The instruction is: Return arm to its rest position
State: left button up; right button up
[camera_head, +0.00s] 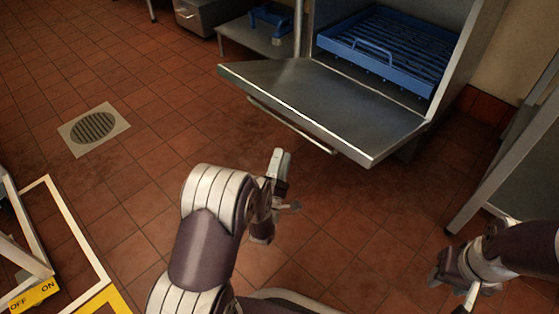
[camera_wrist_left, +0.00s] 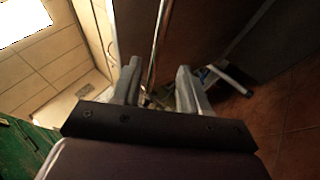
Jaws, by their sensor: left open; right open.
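My left arm rises from the bottom of the head view, and its gripper (camera_head: 278,180) hangs over the tiled floor in front of the open metal door. In the left wrist view the two fingers of my left gripper (camera_wrist_left: 158,92) stand apart with nothing held between them. My right gripper (camera_head: 452,285) is at the lower right of the head view, low and apart from other things; its fingers are small and partly hidden by the wrist.
A steel door (camera_head: 330,105) with a bar handle is folded down, with a blue rack (camera_head: 385,50) in the cabinet behind it. A floor drain (camera_head: 93,128) lies at left. A table leg (camera_head: 490,185) stands at right.

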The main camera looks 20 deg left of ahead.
pick_arm(q)
jog(key=shift+v, duration=1.25)
